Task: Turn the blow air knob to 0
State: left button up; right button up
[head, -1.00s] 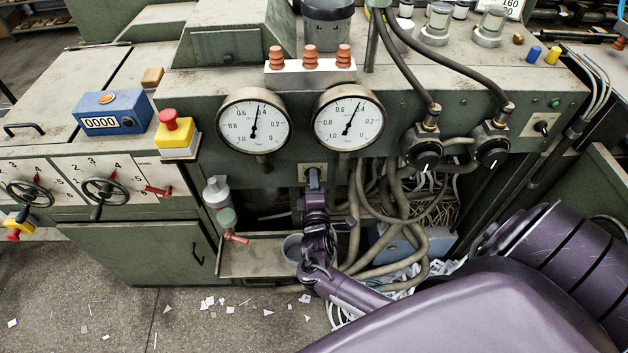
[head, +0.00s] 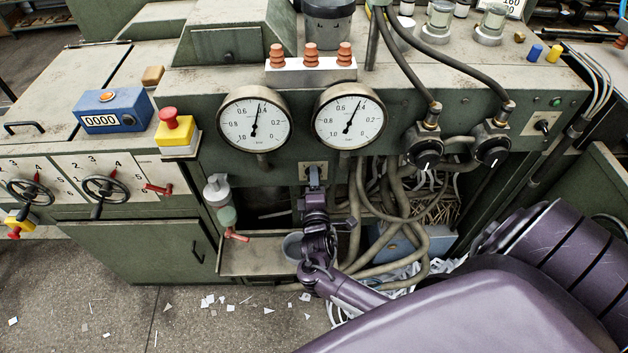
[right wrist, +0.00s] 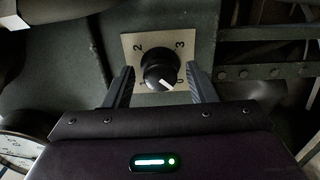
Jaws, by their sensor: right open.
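The black blow air knob (right wrist: 159,72) sits on a pale square plate (right wrist: 130,43) in the right wrist view. The digits 2 and 3 show at the plate's top, and a 0 shows at its lower right, partly hidden. The knob's white mark points to the lower right, near the 0. My right gripper (right wrist: 162,84) is open, with one finger on each side of the knob and a gap showing. In the head view the right gripper (head: 313,182) reaches the plate under the gauges and covers the knob. My left gripper is out of view.
Two round gauges (head: 254,123) (head: 349,122) sit above the gripper. Two black valve knobs (head: 425,150) (head: 491,149) with hoses are to the right. Thick hoses (head: 410,245) hang beside my right arm. A red-handled valve (head: 221,200) is to the left.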

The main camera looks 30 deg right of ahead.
jog(key=b+v, duration=0.1)
jog(key=v, duration=0.6)
jog(key=shift+s, duration=0.15)
jog(key=s+a+f+m+g+y, duration=0.15)
jog(key=s+f, duration=0.25)
jog(key=f, duration=0.5)
jog(key=s+f+m+g+y+b, duration=0.1)
jog(key=s+f+g+y, duration=0.25)
jog(key=f, duration=0.55)
jog(key=s+a+f+m+g+y, duration=0.1)
jog(key=s+f, duration=0.3)
jog(key=f, duration=0.6)
jog(key=s+a+f+m+g+y, duration=0.1)
jog(key=s+f, duration=0.3)
jog(key=s, duration=0.4)
jog(key=s+a+f+m+g+y, duration=0.1)
jog(key=s+f+m+g, duration=0.2)
jog(key=s, duration=0.5)
jog(key=s+a+f+m+g+y+b, duration=0.1)
jog(key=s+f+g, duration=0.3)
jog(key=s, duration=0.5)
notch_tip(320, 180, down, 3)
jog(key=shift+a+r+m+y, duration=0.25)
jog(key=shift+a+m+y, duration=0.1)
jog(key=shift+m, duration=0.1)
